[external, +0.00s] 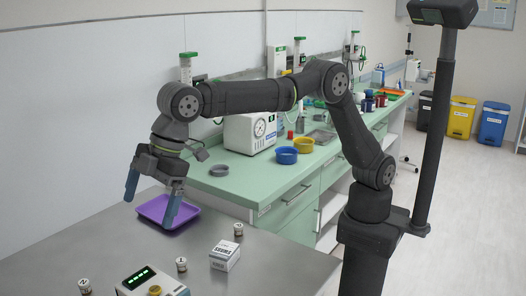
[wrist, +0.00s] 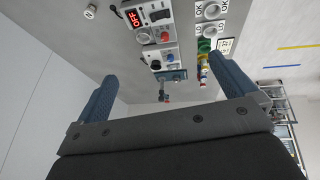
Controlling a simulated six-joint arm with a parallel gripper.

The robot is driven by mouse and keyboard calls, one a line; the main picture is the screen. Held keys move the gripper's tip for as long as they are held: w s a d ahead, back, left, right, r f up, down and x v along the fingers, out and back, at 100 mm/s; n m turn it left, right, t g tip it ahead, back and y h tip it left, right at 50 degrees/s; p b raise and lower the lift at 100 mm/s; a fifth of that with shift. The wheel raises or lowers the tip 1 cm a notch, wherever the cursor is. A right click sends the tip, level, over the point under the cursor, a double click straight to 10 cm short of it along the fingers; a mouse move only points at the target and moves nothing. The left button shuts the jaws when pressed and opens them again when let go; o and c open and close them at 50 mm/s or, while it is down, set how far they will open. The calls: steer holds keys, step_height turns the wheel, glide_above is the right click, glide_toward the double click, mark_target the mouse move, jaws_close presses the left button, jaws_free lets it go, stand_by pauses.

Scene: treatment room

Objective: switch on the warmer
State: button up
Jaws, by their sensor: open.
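A white device with a red OFF display (wrist: 134,19), a dark panel, a round knob and a red button stands at the top of the wrist view. It is likely the warmer, but I can read no name on it. My gripper (external: 151,206) points down above the steel table, with its blue fingers apart and nothing between them. In the wrist view, my gripper (wrist: 167,78) shows both fingers spread below the devices. A box with green lights (external: 142,277) is cut off at the external view's bottom edge; I cannot tell whether it is the same device.
A purple tray (external: 184,217) lies under my gripper. Small jars (external: 181,264) and a labelled white carton (external: 225,256) stand on the steel table. More knobbed units (wrist: 161,57) sit close to the OFF device. A green counter (external: 228,185) holds bowls and a gauge unit (external: 250,131).

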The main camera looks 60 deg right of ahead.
steer(key=shift+v, duration=0.95)
